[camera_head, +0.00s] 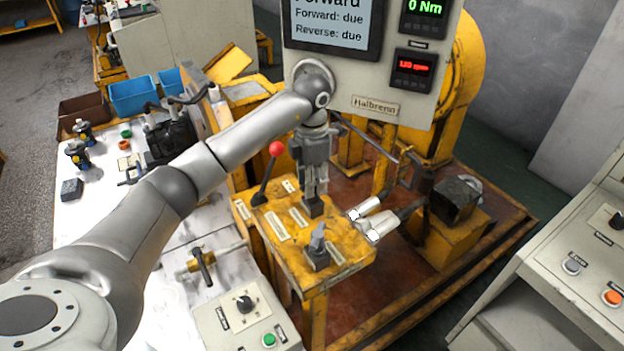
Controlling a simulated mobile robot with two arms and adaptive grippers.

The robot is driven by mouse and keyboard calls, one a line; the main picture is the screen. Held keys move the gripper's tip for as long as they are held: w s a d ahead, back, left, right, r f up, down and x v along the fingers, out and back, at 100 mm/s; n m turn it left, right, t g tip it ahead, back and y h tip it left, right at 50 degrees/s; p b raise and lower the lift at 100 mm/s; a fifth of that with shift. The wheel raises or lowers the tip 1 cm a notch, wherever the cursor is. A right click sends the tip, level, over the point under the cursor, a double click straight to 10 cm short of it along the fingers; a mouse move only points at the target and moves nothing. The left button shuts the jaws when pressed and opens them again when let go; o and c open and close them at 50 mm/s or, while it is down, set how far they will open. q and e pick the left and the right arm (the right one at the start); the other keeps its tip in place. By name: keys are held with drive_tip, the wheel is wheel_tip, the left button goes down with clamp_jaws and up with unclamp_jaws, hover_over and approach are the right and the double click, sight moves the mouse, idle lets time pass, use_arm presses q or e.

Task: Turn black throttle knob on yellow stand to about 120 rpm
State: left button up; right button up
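The yellow stand (345,262) is in the middle of the head view. My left gripper (315,192) points straight down over it, its fingers close together on the black throttle knob (313,207). The fingers hide the upper part of the knob; its dark base shows on the stand top. The red readout (413,68) on the panel above is small and seems to read about 120 rpm. My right gripper is not in view.
A red-ball lever (268,172) stands left of the gripper, and a grey fitting (318,248) sits in front of it. Silver hose ends (380,227) lie at the stand's right edge. The display panel (378,103) hangs close behind my arm.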

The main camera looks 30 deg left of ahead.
use_arm(q)
clamp_jaws()
drive_tip(key=shift+f+m+b, duration=0.1)
drive_tip(key=shift+m+b, duration=0.3)
drive_tip(key=shift+b, duration=0.1)
drive_tip(key=shift+m+b, duration=0.35)
drive_tip(key=shift+m, duration=0.35)
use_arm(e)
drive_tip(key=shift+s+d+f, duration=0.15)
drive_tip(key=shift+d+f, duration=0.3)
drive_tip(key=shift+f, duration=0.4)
use_arm(q)
drive_tip(key=shift+o, duration=2.1)
unclamp_jaws()
drive_tip(key=shift+o, duration=0.3)
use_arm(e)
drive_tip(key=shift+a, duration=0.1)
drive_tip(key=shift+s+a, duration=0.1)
use_arm(q)
wheel_tip(320, 180, up, 12)
